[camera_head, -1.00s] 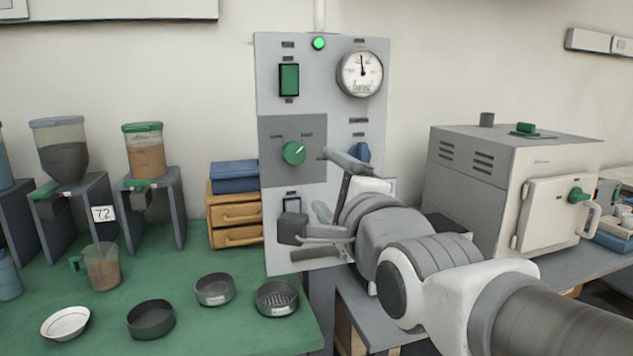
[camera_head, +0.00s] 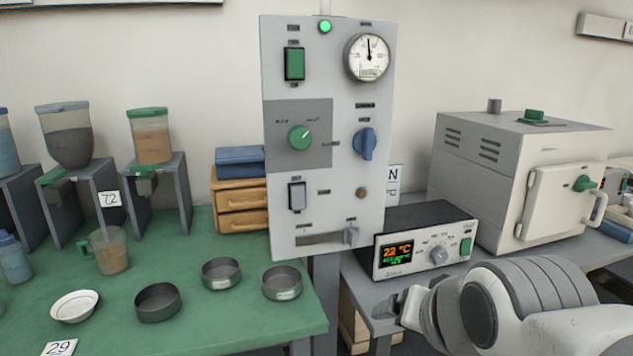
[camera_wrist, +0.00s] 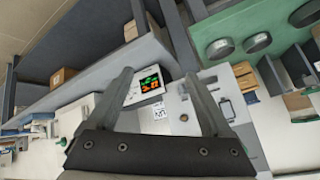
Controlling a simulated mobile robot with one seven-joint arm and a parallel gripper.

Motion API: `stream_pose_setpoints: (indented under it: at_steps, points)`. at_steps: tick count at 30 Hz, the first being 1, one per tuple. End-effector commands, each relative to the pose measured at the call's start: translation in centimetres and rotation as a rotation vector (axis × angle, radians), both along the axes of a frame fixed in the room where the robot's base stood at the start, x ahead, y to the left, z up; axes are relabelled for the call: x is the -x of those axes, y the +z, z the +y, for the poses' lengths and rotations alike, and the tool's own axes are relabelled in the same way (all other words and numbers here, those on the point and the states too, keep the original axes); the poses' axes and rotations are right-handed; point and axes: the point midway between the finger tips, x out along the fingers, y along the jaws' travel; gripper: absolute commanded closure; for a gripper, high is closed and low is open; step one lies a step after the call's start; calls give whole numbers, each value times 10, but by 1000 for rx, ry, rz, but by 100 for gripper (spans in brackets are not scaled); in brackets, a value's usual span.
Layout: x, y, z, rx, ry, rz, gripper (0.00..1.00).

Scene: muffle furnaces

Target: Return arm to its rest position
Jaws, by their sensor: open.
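My gripper (camera_wrist: 157,95) shows in the wrist view with its two dark fingers spread apart and nothing between them. In the head view my arm comes in from the lower right and its end is low, in front of the grey bench; the fingertips are hard to make out there. Beyond the fingers in the wrist view is the controller box (camera_wrist: 148,90) with a lit display. The same controller (camera_head: 425,242) stands on the grey bench behind my arm in the head view, reading orange and green digits. My gripper appears apart from it.
A tall grey control panel (camera_head: 326,215) with knobs, switches and a gauge stands at centre. A white muffle furnace (camera_head: 480,185) sits on the right bench. The green table (camera_head: 215,325) at left holds metal pans, a white bowl (camera_head: 74,305), a jug (camera_head: 108,252) and hoppers.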

Motion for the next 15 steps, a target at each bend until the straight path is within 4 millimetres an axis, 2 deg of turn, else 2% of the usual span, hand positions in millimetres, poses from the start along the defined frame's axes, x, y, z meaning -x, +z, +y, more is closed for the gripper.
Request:
stream_pose_setpoints:
  at_steps: [6, 7, 15]
  points:
    - [67, -39, -24, 274, 294, 264, 16]
    - [63, -13, -22, 268, 286, 252, 16]
    - [62, 61, -21, 265, 284, 248, 16]
